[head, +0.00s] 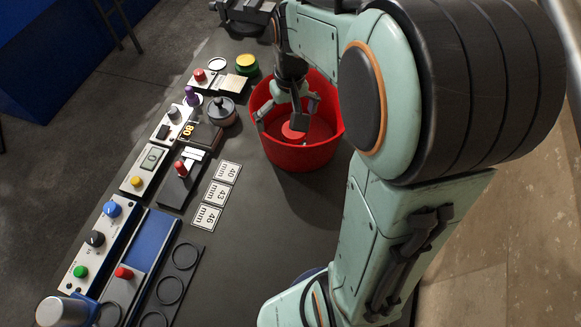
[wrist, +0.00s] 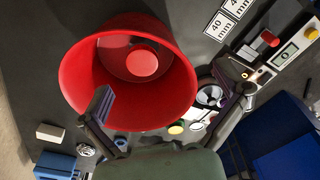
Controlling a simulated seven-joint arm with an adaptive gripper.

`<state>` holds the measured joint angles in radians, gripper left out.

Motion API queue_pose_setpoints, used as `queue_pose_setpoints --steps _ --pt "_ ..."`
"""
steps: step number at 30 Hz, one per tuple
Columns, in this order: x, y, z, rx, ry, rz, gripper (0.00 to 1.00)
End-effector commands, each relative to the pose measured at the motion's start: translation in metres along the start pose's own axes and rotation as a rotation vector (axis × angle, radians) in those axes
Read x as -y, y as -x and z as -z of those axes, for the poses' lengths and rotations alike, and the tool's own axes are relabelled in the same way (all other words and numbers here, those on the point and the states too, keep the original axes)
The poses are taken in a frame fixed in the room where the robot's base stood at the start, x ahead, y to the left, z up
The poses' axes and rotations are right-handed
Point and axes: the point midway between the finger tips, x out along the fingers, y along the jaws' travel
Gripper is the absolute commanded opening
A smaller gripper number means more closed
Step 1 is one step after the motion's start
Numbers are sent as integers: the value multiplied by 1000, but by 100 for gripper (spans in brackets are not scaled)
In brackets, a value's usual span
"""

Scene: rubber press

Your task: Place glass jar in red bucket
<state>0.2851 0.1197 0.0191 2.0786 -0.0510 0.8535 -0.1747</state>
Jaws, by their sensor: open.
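The red bucket (head: 300,157) stands upright on the dark table; in the wrist view its rim (wrist: 72,72) fills the upper left. A round red lid (head: 293,131), apparently the glass jar's, shows inside the bucket, and in the wrist view it appears (wrist: 142,62) near the bucket's floor. The jar's glass body is hard to make out. My gripper (head: 285,114) is over the bucket, its fingers spread and empty. In the wrist view (wrist: 174,94) one finger overlaps the bucket and the other appears outside its rim, over the table items.
Left of the bucket are a grey lidded pot (head: 222,112), a yellow-green button (head: 247,64), several control panels and size cards (head: 217,193). A blue plate (head: 148,245) lies nearer. The table right of the cards is clear.

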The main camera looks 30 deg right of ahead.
Motion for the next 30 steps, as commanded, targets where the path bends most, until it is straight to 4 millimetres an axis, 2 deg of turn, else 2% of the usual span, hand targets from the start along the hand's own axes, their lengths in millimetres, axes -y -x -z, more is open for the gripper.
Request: queue_pose_setpoints --steps 1,3,6,9,12,16,30 --pt "18 15 -22 3 27 8 98" --pt "40 30 -58 25 57 21 98" --pt "63 41 -109 55 98 38 98" --pt "75 44 -150 80 129 50 98" --pt "80 43 -174 96 149 56 98" --pt "82 42 -185 106 155 58 98" --pt "82 42 -184 105 154 58 98"
